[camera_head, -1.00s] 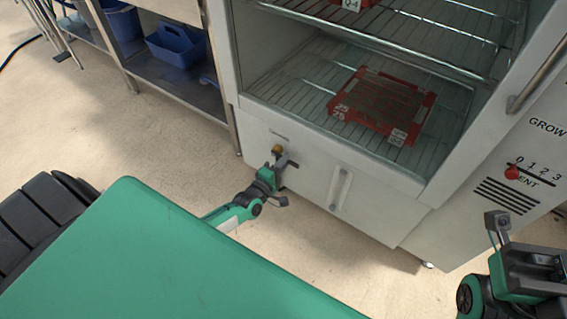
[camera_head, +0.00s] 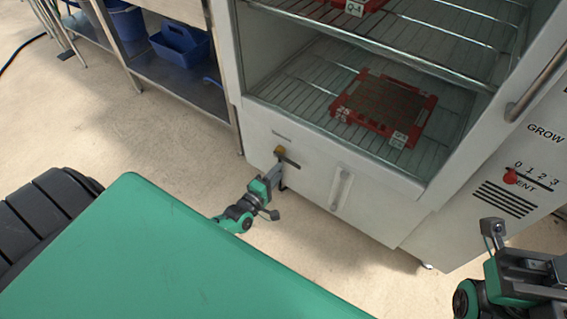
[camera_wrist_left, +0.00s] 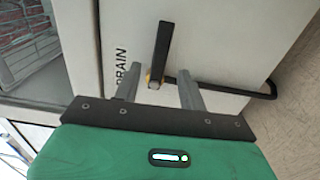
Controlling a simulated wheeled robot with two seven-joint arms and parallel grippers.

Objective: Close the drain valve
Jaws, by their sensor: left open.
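The drain valve has a yellow-brass body (camera_head: 280,149) and a black lever (camera_head: 290,161) on the white cabinet's lower front panel. In the left wrist view the lever (camera_wrist_left: 164,45) runs upward in the picture from the valve's pivot, beside the word DRAIN. My left gripper (camera_head: 278,172) is open just below the valve in the head view. In the left wrist view its two grey fingers (camera_wrist_left: 158,72) stand on either side of the valve's pivot; I cannot tell whether they touch it. My right gripper (camera_head: 492,228) is partly seen at the lower right, and its jaw opening is unclear.
The open cabinet (camera_head: 330,170) holds red trays (camera_head: 347,117) on wire shelves. A black bent rod (camera_wrist_left: 235,92) passes behind the right finger. A steel shelf with a blue caddy (camera_head: 178,46) stands left. Floor between is clear.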

